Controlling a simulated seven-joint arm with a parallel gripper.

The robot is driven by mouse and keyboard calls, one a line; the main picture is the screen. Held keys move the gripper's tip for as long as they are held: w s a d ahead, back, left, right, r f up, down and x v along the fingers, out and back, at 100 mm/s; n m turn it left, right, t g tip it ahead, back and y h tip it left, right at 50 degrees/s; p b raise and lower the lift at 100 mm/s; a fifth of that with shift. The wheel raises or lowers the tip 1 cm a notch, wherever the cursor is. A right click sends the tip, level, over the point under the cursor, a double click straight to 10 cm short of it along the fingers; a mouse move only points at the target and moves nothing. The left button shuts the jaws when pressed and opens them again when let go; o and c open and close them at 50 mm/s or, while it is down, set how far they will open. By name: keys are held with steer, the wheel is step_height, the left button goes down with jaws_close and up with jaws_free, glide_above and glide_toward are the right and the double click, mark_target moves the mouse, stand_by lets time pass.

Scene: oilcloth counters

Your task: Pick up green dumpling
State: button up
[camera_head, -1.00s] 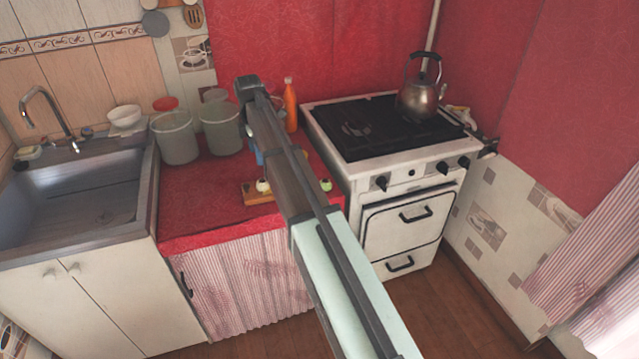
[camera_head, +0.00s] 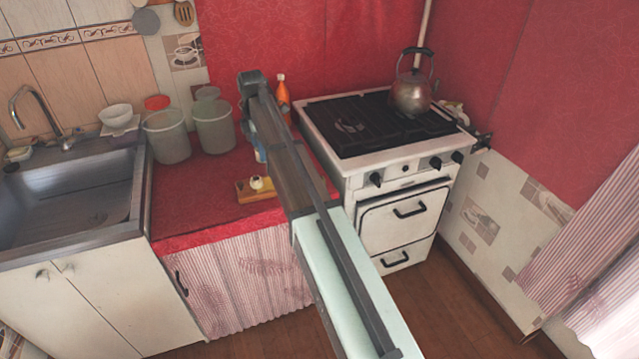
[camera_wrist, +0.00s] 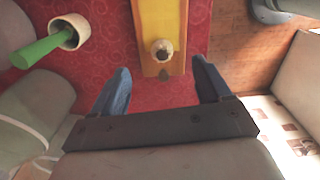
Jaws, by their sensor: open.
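No green dumpling can be made out in the current views; my arm covers part of the counter in the head view. A wooden board (camera_head: 245,192) lies on the red counter, with a small pale round item (camera_head: 258,183) on it. In the wrist view the board (camera_wrist: 165,15) is yellow with a brown edge, and a cream round item (camera_wrist: 162,51) with a dark middle sits on it. My gripper (camera_wrist: 162,78) is open and empty, its blue fingers apart and just short of that item, which lies between their lines.
Cloudy jars (camera_head: 167,138) and an orange bottle (camera_head: 283,98) stand at the counter's back. The stove (camera_head: 390,150) with a kettle (camera_head: 411,92) is right, the sink (camera_head: 75,195) left. A cup (camera_wrist: 68,33) with a green-handled tool (camera_wrist: 38,52) is at the wrist view's upper left.

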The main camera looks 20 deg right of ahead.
steer(key=s+d+m, duration=0.2)
steer(key=d+m, duration=0.4)
steer(key=d, duration=0.3)
steer(key=s+d+m, duration=0.2)
steer(key=d+m, duration=0.3)
steer(key=d, duration=0.4)
steer(key=f+m, duration=0.3)
steer(key=m, duration=0.5)
steer(key=f+m, duration=0.3)
steer(key=m, duration=0.6)
steer(key=f+m, duration=0.3)
steer(key=m, duration=0.6)
steer(key=shift+s, duration=0.35)
steer(key=shift+s+a+f, duration=0.1)
steer(key=shift+f, duration=1.25)
steer(key=shift+a+f, duration=0.1)
steer(key=shift+f, duration=1.25)
steer(key=c, duration=0.7)
